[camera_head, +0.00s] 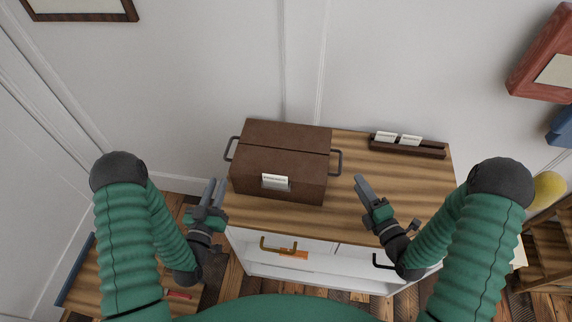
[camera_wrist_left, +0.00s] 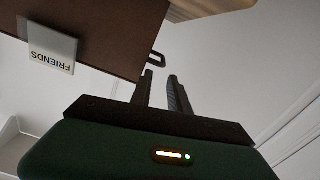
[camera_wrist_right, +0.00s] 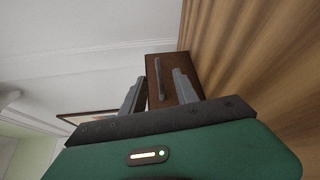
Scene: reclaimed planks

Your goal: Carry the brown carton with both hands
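The brown carton (camera_head: 281,160) stands upright on the striped wooden top of a cabinet, with a grey handle on each side and a white label on its front. The label reads FRIENDS in the left wrist view (camera_wrist_left: 50,50). The left handle (camera_head: 230,149) and right handle (camera_head: 338,162) are free. My left gripper (camera_head: 214,186) is open and empty, left of the carton and in front of its left handle. My right gripper (camera_head: 364,184) is open and empty, right of the carton; in the right wrist view the carton (camera_wrist_right: 183,88) and its handle (camera_wrist_right: 160,78) show between the fingers.
The white cabinet front has a brass pull (camera_head: 278,245). A wall stands close behind.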

